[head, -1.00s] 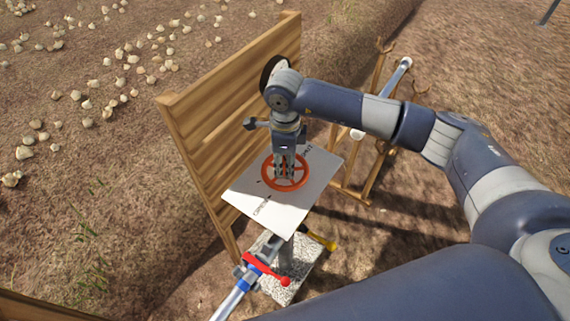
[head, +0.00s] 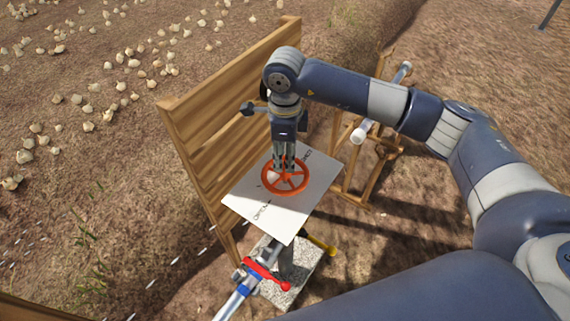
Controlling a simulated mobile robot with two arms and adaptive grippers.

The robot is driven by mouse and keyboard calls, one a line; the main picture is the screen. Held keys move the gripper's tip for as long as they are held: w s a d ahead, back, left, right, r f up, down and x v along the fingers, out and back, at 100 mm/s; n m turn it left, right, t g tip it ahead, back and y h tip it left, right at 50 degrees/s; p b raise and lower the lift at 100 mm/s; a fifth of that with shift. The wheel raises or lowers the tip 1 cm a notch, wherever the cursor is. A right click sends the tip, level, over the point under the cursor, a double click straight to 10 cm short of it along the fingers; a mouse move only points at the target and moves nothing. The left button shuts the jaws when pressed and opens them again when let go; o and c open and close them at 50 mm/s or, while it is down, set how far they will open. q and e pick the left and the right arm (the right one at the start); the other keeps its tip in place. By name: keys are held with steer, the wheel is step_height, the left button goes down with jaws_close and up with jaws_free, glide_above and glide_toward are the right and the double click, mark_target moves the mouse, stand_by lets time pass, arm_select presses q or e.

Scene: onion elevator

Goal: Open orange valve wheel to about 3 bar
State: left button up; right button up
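The orange valve wheel (head: 269,187) lies flat above a white plate with dark lettering (head: 284,220); the wording is too small to read surely. My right gripper (head: 284,167) points straight down over the wheel, its fingertips at the hub and far spokes. I cannot tell whether the fingers touch the wheel, or whether they are open or shut. No pressure gauge reading shows. My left gripper is not in view.
A wooden plank panel (head: 225,120) stands close to the left of the plate. Below are a pipe with a red lever (head: 266,273), a yellow handle (head: 320,244) and a stone block (head: 299,272). A wooden stand with a pipe (head: 381,110) is behind. Onions lie on the soil at left.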

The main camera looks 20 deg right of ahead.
mark_target(285, 165)
step_height(285, 165, up, 6)
steer(key=shift+r, duration=0.25)
stand_by(0.4)
